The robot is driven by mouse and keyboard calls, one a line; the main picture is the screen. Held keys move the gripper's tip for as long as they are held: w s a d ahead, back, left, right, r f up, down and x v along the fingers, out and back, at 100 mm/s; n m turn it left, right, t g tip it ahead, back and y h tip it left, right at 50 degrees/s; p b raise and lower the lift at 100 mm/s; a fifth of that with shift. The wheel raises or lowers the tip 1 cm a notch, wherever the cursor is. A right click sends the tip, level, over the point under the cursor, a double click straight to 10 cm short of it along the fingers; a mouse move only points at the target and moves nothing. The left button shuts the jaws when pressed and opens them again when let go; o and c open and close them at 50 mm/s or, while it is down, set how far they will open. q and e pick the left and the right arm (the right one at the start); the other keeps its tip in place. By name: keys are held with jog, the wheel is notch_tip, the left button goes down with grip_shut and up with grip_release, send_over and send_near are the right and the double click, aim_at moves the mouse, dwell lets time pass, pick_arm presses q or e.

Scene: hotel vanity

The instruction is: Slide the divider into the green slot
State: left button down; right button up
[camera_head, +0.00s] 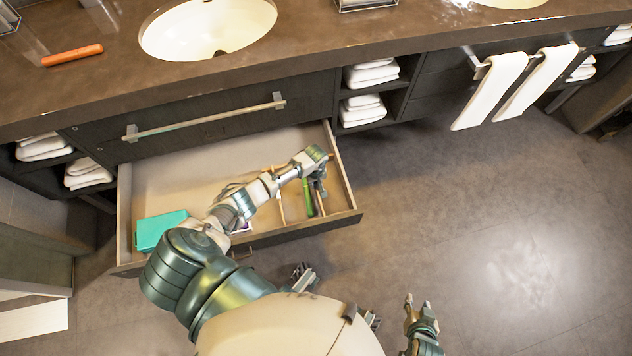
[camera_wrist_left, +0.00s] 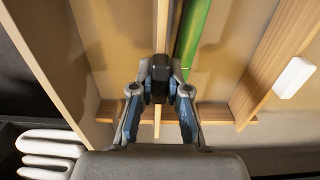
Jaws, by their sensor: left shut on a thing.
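My left gripper (camera_head: 318,184) is inside the open drawer's right part. In the left wrist view the gripper (camera_wrist_left: 160,88) is shut on a thin upright wooden divider (camera_wrist_left: 162,30). The green slot (camera_head: 309,197) is a bright green strip just left of the gripper in the head view. In the wrist view the green strip (camera_wrist_left: 193,40) runs beside the held divider, nearly parallel and a small gap apart. The divider's lower edge is hard to see. My right gripper (camera_head: 418,303) is open and empty above the floor, outside the drawer.
The drawer (camera_head: 346,190) has wooden walls. Another wooden partition (camera_wrist_left: 275,65) stands beyond the green strip. A teal box (camera_head: 162,230) lies at the drawer's left front. An orange object (camera_head: 72,55) lies on the counter (camera_head: 110,85). Folded towels (camera_head: 370,73) sit on shelves.

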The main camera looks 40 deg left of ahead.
pick_arm(q)
jog(key=shift+f, duration=0.5)
jog(key=c, duration=1.1)
grip_release()
notch_tip(320, 180, up, 12)
jog(key=shift+f, duration=0.1)
